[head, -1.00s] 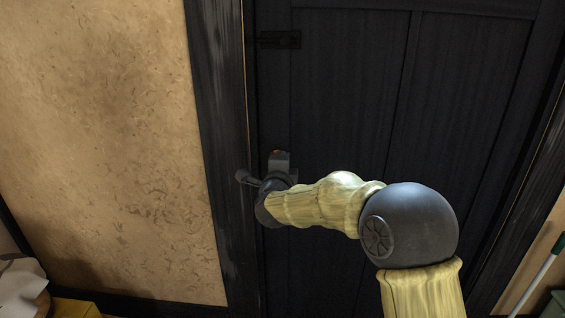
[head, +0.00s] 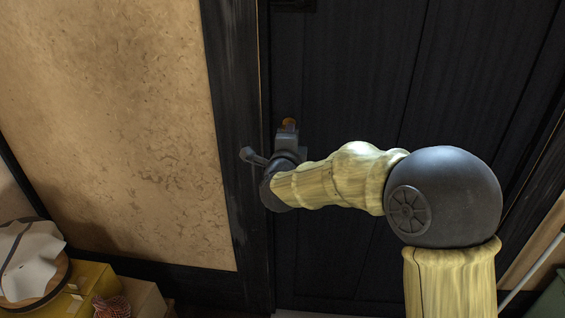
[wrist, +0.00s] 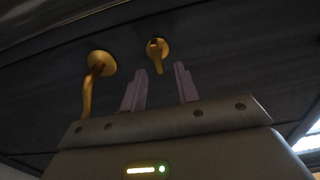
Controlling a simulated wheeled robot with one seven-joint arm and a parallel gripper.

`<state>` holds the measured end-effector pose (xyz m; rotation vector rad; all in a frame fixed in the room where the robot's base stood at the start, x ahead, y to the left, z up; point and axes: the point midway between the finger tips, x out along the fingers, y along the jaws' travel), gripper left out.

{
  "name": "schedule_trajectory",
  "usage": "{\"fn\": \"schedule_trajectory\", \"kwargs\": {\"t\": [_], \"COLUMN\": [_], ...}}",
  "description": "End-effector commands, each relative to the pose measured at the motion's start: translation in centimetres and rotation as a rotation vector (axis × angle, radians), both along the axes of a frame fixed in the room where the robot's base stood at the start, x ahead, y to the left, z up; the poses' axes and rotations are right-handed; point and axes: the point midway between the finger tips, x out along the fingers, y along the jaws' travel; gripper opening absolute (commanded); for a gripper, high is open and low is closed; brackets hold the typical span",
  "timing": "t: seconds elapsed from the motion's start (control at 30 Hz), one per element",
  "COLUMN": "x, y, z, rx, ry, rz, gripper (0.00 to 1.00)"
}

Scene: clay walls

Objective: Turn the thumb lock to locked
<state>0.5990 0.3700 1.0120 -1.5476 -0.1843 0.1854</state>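The thumb lock (wrist: 157,50) is a small brass turn-piece on a round plate on the dark door (head: 340,75). In the wrist view its thumb piece points down, tilted slightly. My gripper (wrist: 160,88) has its two pale fingers apart, with an empty gap between them. The thumb lock lies beyond the fingertips, roughly in line with the gap; I see no contact. A brass lever handle (wrist: 98,72) is left of it in the wrist view.
A dark door frame post (head: 238,140) and a clay wall (head: 110,120) stand left of the door. Yellow boxes (head: 95,285) and a basket with white cloth (head: 30,262) are at the lower left. A pale pole (head: 530,270) leans at the lower right.

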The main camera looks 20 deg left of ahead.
Motion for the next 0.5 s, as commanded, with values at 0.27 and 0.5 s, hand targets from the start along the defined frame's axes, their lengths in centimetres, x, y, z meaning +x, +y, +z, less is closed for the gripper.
{"fn": "schedule_trajectory", "kwargs": {"t": [0.27, 0.5], "x": [-5.6, -10.1], "y": [-1.1, -1.9], "z": [0.1, 0.2], "rx": [0.000, 0.000], "ry": [-0.002, -0.002], "rz": [0.005, 0.009], "gripper": [0.31, 0.31]}}
